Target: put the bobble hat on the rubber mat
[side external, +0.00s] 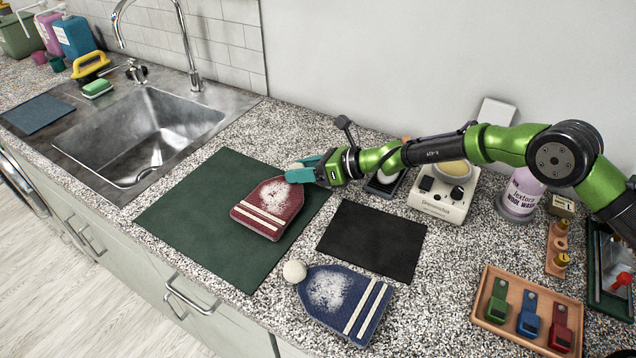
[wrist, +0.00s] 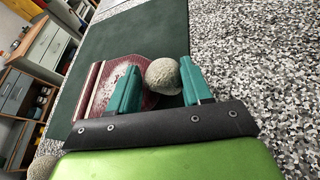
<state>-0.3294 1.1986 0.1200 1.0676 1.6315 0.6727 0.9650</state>
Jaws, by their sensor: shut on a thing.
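A dark red bobble hat (side external: 267,207) with two cream stripes, a white speckled patch and a pale bobble is over the dark green mat (side external: 190,215). I cannot tell whether it rests on that mat or is just above it. My gripper (side external: 298,172) is shut on its bobble, which shows between the teal fingers in the wrist view (wrist: 162,76). A blue bobble hat (side external: 340,300) with cream stripes and a pale bobble lies on the speckled counter. A smaller black mat (side external: 373,240) lies bare between the two hats and the wall-side items.
The sink (side external: 150,135) is left of the green mat. A cream device (side external: 440,195) and a wool wash bottle (side external: 519,195) stand behind the black mat. A tray (side external: 488,318) of coloured clips is at the right. The green mat's left part is clear.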

